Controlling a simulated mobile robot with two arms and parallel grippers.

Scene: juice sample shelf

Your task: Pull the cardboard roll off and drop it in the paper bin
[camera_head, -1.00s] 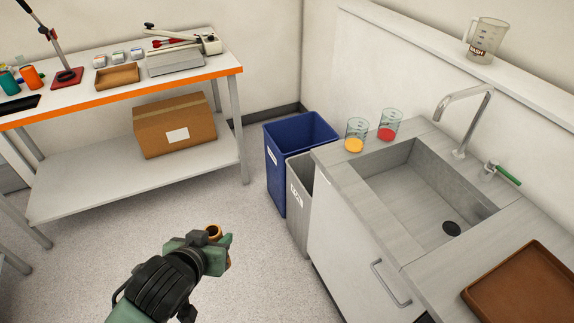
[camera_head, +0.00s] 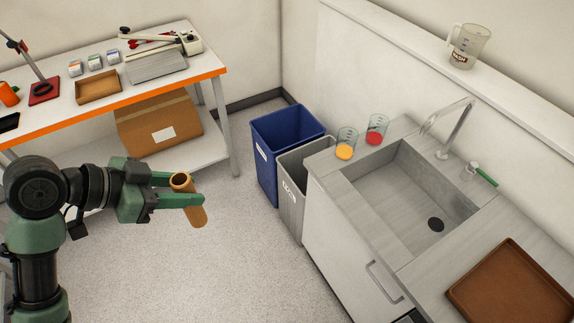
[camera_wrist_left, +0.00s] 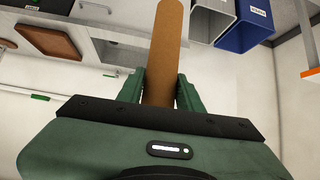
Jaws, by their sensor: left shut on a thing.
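My left gripper (camera_head: 185,191) is shut on a brown cardboard roll (camera_head: 198,214), holding it in the air over the floor, left of the bins. The roll is a hollow tube, slightly tilted, with its open end up. In the left wrist view, the roll (camera_wrist_left: 170,45) passes between both green fingers. A blue bin (camera_head: 266,168) stands on the floor against the wall, with a white label too small to read. It also shows in the left wrist view (camera_wrist_left: 243,36). My right gripper is not in view.
A grey bin (camera_head: 291,207) stands between the blue bin and the sink cabinet (camera_head: 333,240). Two beakers, one with yellow (camera_head: 344,151) and one with red liquid (camera_head: 375,137), stand at the counter's corner. A workbench (camera_head: 120,103) is at left. The floor before the bins is clear.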

